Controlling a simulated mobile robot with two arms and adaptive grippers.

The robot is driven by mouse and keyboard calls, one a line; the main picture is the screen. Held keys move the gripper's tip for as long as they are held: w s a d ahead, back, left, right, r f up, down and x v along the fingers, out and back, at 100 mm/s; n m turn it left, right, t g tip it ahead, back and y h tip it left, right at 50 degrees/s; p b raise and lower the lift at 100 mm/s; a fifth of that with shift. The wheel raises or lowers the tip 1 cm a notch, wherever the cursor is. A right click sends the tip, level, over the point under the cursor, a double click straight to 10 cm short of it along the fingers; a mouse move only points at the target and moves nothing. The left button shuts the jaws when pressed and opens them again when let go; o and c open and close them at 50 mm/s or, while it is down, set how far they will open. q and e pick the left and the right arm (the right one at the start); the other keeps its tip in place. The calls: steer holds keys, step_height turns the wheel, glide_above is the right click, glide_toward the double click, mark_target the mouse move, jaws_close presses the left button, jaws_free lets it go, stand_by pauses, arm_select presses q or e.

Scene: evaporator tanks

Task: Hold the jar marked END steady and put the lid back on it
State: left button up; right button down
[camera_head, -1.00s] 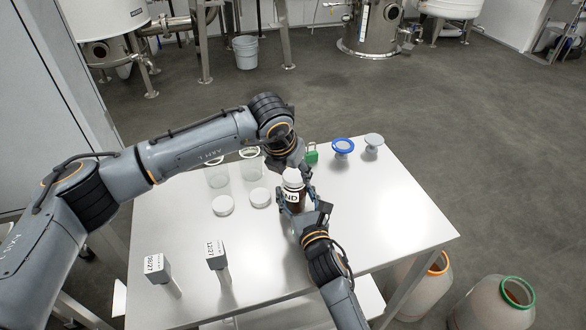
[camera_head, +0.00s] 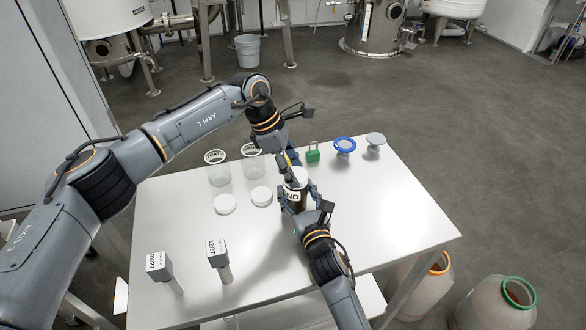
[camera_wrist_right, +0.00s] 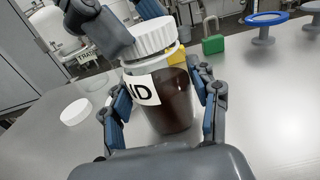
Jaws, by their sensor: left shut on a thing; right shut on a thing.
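The jar marked END (camera_head: 294,202) stands upright on the white table, dark inside, with part of its label showing; it also shows in the right wrist view (camera_wrist_right: 168,100). My right gripper (camera_wrist_right: 165,102) is shut around the jar's body, one finger on each side. A ribbed white lid (camera_wrist_right: 152,36) is at the jar's mouth, looking slightly tilted in the right wrist view; I cannot tell whether it is fully seated. My left gripper (camera_head: 290,166) comes from above and behind and is shut on the lid. Its fingers partly hide the lid in the head view.
Two clear empty jars (camera_head: 219,176) and two loose white lids (camera_head: 225,204) are left of the END jar. Two date stamps (camera_head: 218,256) stand at the front left. A green padlock (camera_head: 313,153), a blue-rimmed piece (camera_head: 344,146) and a grey one (camera_head: 375,140) are behind. The right tabletop is clear.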

arm_select(q)
steer(key=m, duration=0.2)
steer(key=m+g, duration=0.1)
steer(key=m, duration=0.1)
steer(key=m+g, duration=0.1)
steer(key=m, duration=0.1)
steer(key=shift+w+y, duration=0.25)
steer(key=shift+y, duration=0.15)
steer(key=o, duration=0.7)
steer(key=shift+r, duration=0.15)
steer(key=shift+r, duration=2.15)
steer(key=shift+c, duration=0.7)
